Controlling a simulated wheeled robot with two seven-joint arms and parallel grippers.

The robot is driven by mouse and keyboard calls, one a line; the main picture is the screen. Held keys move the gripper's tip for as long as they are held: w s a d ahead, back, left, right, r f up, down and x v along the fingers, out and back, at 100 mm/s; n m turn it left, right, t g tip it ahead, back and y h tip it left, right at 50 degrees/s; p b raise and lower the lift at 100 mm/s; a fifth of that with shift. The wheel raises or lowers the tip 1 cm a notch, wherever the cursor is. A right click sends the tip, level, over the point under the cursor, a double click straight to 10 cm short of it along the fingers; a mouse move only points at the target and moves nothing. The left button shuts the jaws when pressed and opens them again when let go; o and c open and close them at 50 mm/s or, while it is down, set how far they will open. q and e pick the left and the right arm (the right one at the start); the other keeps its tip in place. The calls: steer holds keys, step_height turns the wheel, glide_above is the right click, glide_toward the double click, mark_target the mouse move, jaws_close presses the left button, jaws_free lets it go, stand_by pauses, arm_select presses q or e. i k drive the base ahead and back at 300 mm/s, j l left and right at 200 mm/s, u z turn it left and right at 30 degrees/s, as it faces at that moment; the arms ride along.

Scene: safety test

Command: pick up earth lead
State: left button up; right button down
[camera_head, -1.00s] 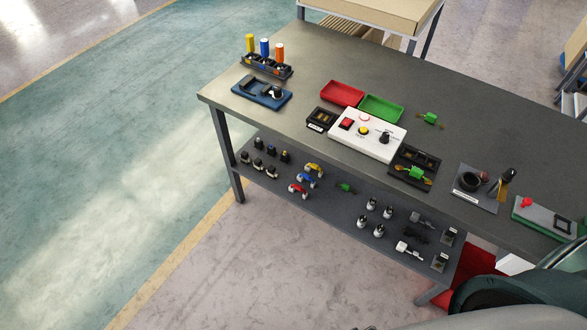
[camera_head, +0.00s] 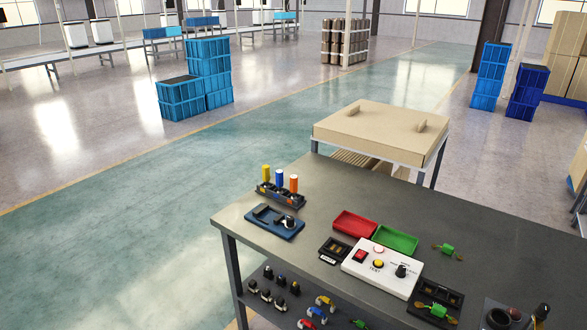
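No lead is clearly labelled, and I cannot tell which item is the earth lead. A small green piece with yellow-brown ends (camera_head: 447,250) lies loose on the grey workbench (camera_head: 330,200), behind the white test box. A similar green piece (camera_head: 438,310) sits at a black holder (camera_head: 452,296) right of the box. The white test box (camera_head: 393,262) has a red button, a yellow button and a black knob. Part of another green piece (camera_head: 360,323) shows on the lower shelf. Neither of my grippers is in view.
A red tray (camera_head: 355,224) and a green tray (camera_head: 396,240) stand behind the box. A blue fixture (camera_head: 274,222) and a rack with coloured cylinders (camera_head: 280,195) are at the left. A cart with a cardboard top (camera_head: 380,130) stands behind the bench. Floor at left is clear.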

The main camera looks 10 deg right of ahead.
mark_target(438, 311)
steer(key=z, duration=1.5)
steer(key=i+j+z, duration=0.1)
steer(key=j, duration=0.5)
